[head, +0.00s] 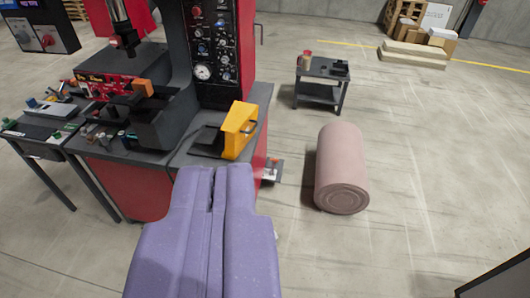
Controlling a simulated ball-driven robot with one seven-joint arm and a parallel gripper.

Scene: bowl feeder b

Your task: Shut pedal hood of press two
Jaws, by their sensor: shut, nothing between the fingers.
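A yellow hood (239,130) with a dark handle on its right side stands at the right corner of the press's grey table. A dark flat plate (207,141) lies beside it on the left. The hood looks tilted up from this plate, but I cannot tell its exact angle or see its hinge. The red and black press (218,45) with a gauge and knobs rises behind it. My gripper (214,178), with purple fingers, is shut and empty. In the picture it sits just below the hood, apart from it, and covers part of the table's front.
A pink drum (341,165) is on the floor to the right. A small dark cart (322,80) stands behind it. A side table (40,132) with tools is at the left. Boxes and pallets (414,52) are at the back. The floor at right is mostly clear.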

